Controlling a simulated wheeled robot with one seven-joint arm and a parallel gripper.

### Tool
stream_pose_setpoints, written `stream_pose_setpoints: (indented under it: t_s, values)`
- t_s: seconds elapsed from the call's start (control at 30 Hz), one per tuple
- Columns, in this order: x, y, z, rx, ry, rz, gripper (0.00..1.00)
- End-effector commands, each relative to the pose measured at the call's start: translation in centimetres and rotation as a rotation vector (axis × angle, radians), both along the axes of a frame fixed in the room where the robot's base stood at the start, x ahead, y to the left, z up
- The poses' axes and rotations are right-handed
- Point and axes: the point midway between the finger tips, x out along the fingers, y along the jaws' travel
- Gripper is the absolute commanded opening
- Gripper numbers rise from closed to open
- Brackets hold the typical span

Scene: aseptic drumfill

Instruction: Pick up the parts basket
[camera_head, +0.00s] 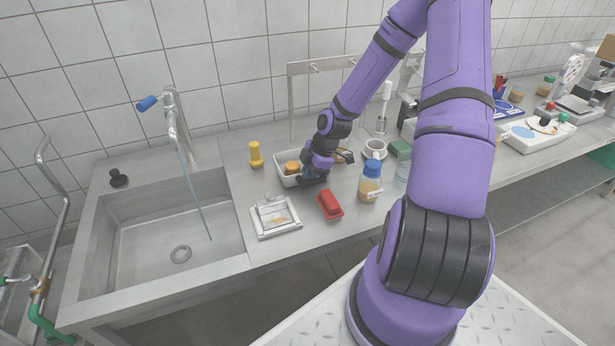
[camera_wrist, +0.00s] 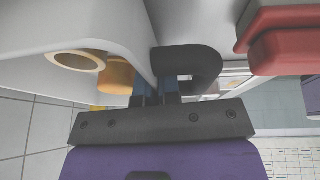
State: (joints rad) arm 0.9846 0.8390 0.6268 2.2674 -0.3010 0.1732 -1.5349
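The parts basket (camera_head: 281,168) is a white tub on the steel counter beside the sink, with orange-brown parts (camera_head: 292,167) inside. In the wrist view its pale wall (camera_wrist: 115,22) fills the upper left, with a ring and an orange part showing. A black loop handle (camera_wrist: 205,62) sticks out from its end. My gripper (camera_head: 316,172) is at the basket's right end. In the wrist view its blue-grey fingers (camera_wrist: 158,93) are close together at the handle and look shut on it. The fingertips are partly hidden. In the head view the basket appears to rest on the counter.
A red block-like container (camera_head: 329,204) stands in front of the basket, and a framed white tray (camera_head: 275,216) lies front left. A yellow bottle (camera_head: 255,155) stands behind left. A blue-capped jar (camera_head: 370,182) stands to the right. The sink (camera_head: 170,225) opens at left.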

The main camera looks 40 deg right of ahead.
Motion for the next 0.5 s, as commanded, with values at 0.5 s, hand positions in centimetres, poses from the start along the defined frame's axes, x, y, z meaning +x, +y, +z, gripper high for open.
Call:
stream_pose_setpoints:
  t_s: [0.5]
  values:
    - [0.0, -0.2, 8.6, -0.002, -0.004, -0.002, 0.00]
